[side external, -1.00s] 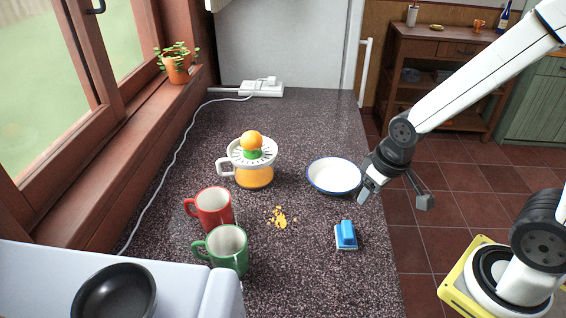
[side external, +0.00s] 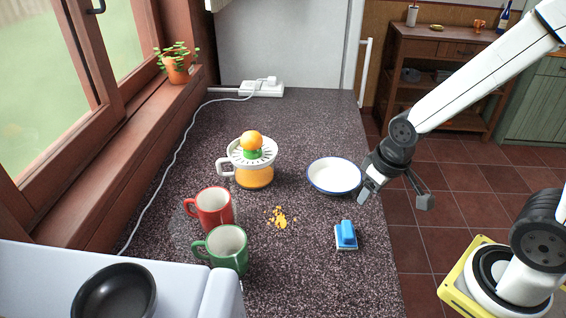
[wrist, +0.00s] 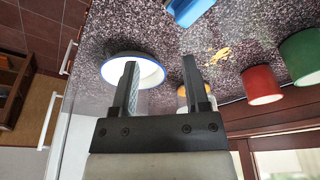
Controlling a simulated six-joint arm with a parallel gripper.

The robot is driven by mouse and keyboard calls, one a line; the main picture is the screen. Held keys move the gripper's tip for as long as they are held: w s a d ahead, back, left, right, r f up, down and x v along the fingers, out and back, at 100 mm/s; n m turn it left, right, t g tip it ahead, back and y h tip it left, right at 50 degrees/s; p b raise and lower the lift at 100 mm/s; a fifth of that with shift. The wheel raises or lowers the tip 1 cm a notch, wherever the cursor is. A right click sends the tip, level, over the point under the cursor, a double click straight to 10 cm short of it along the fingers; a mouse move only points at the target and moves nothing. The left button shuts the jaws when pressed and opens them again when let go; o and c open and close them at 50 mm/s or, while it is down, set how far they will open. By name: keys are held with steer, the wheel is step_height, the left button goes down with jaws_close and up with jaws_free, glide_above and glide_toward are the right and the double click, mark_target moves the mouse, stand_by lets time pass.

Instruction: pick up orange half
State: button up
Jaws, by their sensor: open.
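The orange half (side external: 251,140) sits on the green cone of the citrus juicer (side external: 255,172), which has a white strainer top and an orange base. In the wrist view the juicer (wrist: 182,92) is mostly hidden behind a finger. My gripper (side external: 395,196) is open and empty at the right edge of the counter, beside the white bowl and well to the right of the orange half. In the wrist view my gripper (wrist: 158,72) shows its two fingers spread apart with nothing between them.
A white blue-rimmed bowl (side external: 333,177) lies between my gripper and the juicer. A red mug (side external: 214,209), a green mug (side external: 228,249), yellow crumbs (side external: 280,218) and a blue-and-white brush or sponge (side external: 346,236) are nearer the camera.

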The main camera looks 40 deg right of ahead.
steer(key=shift+o, duration=0.2)
steer(key=o, duration=0.5)
steer(key=shift+w, duration=0.1)
steer(key=n+t+y, duration=0.6)
steer(key=n+y, duration=0.5)
steer(key=y, duration=0.2)
glide_toward(252, 140)
steer(key=shift+w+a+f, duration=0.2)
steer(key=shift+w+f, duration=0.3)
steer(key=shift+w, duration=0.2)
steer(key=shift+w+a+f, duration=0.2)
steer(key=shift+w+f, duration=0.35)
steer(key=shift+w, duration=0.2)
steer(key=shift+a, duration=0.1)
